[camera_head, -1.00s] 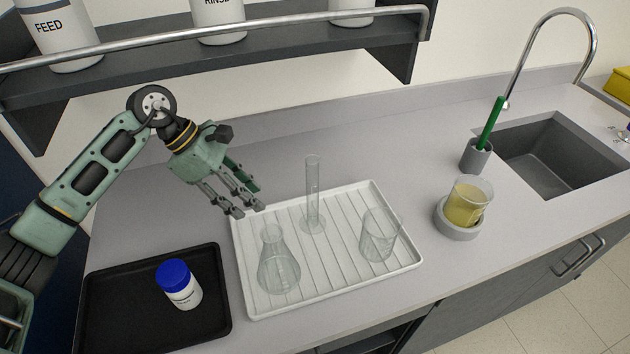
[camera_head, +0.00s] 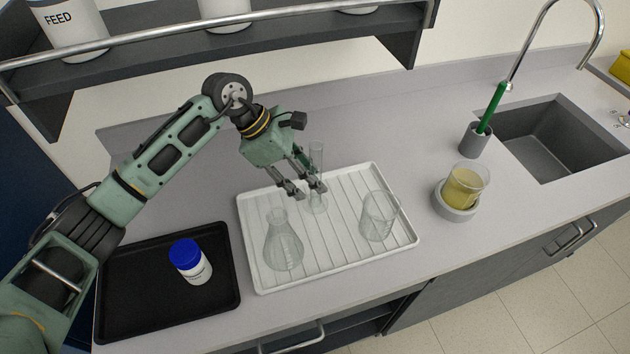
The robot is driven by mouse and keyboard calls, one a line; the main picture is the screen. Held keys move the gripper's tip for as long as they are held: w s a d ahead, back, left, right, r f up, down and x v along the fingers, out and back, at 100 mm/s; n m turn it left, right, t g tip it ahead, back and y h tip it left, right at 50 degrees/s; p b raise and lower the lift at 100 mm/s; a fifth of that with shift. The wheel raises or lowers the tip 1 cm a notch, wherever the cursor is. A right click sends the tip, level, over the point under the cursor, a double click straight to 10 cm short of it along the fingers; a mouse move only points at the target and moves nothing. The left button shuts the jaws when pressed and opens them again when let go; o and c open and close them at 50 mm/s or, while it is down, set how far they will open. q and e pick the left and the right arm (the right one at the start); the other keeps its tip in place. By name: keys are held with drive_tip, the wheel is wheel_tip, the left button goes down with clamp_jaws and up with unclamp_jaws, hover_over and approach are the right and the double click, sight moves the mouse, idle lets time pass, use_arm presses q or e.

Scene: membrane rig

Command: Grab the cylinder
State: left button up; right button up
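The clear graduated cylinder (camera_head: 317,158) stands upright at the back of the white ribbed drying tray (camera_head: 340,274). My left gripper (camera_head: 309,192) is right at it, reaching in from the left with its fingers pointing down and to the right. Its fingers look parted and overlap the cylinder's lower tube in the picture. I cannot tell whether they touch the glass. The cylinder's base shows faintly below the fingertips. My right gripper is not in view.
An Erlenmeyer flask (camera_head: 283,246) and an empty beaker (camera_head: 378,216) share the tray. A black tray (camera_head: 130,312) holds a blue-capped bottle (camera_head: 190,261). A yellow-filled beaker (camera_head: 465,187) sits in a round grey base. A shelf with a rail (camera_head: 250,22) hangs above.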

use_arm(q)
drive_tip(key=shift+x, duration=1.6)
drive_tip(key=shift+d+r, duration=0.1)
clamp_jaws()
